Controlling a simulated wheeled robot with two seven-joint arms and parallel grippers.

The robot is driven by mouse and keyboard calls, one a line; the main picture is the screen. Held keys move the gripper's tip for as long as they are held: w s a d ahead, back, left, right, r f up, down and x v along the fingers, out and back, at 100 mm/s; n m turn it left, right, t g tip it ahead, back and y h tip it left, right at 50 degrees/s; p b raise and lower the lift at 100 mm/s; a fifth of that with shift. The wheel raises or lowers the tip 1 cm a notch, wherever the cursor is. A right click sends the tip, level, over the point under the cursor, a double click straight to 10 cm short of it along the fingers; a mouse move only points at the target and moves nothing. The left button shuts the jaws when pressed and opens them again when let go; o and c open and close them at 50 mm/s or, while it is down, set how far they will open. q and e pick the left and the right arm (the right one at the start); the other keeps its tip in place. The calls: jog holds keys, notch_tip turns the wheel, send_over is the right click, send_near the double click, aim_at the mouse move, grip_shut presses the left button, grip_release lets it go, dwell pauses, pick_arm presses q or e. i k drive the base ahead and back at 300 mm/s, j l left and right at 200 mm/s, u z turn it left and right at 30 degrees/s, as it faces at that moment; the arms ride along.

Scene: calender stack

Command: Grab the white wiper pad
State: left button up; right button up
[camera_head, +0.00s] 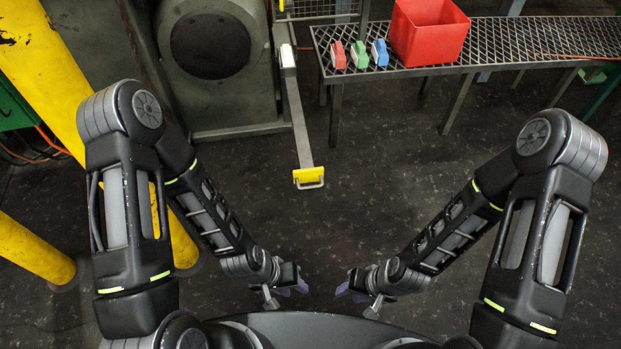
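A small white block (288,56), which may be the wiper pad, sits at the far upper end of a grey bar that slopes down toward me. It is too small to be sure what it is. My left gripper (285,294) hangs low in front of me, its fingers apart and empty. My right gripper (358,296) mirrors it on the right, its fingers also apart and empty. Both grippers are far from the white block and touch nothing.
A yellow piece with a pale handle (308,176) is at the bar's near end. A mesh table (510,40) holds a red bin (428,32) and red (338,55), green (360,55) and blue (380,53) pads. Yellow posts (35,250) stand left. The middle floor is clear.

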aim_at(285, 54)
jog(key=z, duration=0.4)
jog(key=i+z, duration=0.1)
jog(key=i, duration=2.15)
jog(key=u, duration=0.4)
